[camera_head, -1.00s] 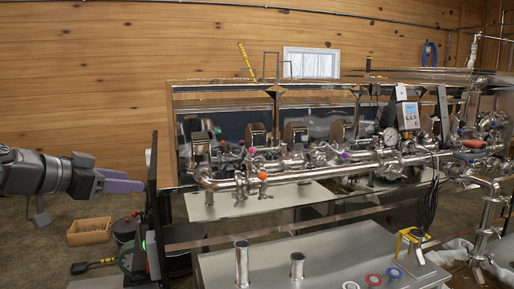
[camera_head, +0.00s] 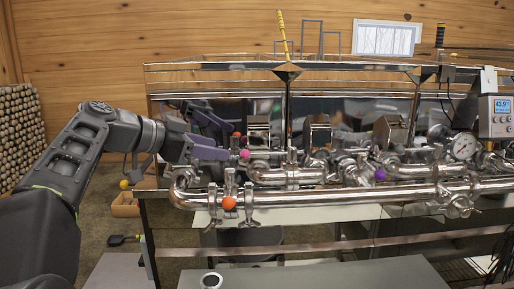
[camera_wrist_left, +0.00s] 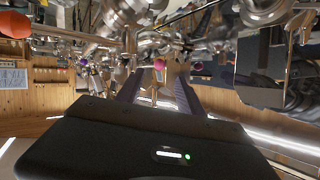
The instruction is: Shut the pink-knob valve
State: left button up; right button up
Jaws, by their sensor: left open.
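The pink knob (camera_head: 244,154) is on a valve of the steel pipework, at the left end of the evaporator. My left gripper (camera_head: 229,139) is just left of it, with its two purple fingers apart and pointing right toward the knob. In the left wrist view the pink knob (camera_wrist_left: 159,64) shows ahead, between the lines of the open fingers (camera_wrist_left: 157,85). I see nothing between the fingers, and whether they touch the knob I cannot tell. The valve's body and handle are partly hidden among pipes. My right gripper is not in view.
An orange knob (camera_head: 229,203) sits on the front pipe below the pink one, and a red-orange knob (camera_head: 237,134) is just above it. A purple knob (camera_head: 380,174) is further right. A gauge (camera_head: 463,146) and display box (camera_head: 496,116) stand at the right.

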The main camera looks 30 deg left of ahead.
aim_at(241, 154)
pick_arm(q)
jog(key=shift+s+a+r, duration=0.1)
jog(key=shift+s, duration=0.15)
jog(key=p+x, duration=0.2)
jog(key=x, duration=0.6)
jog(key=shift+c, duration=0.5)
grip_shut()
dwell(1.0)
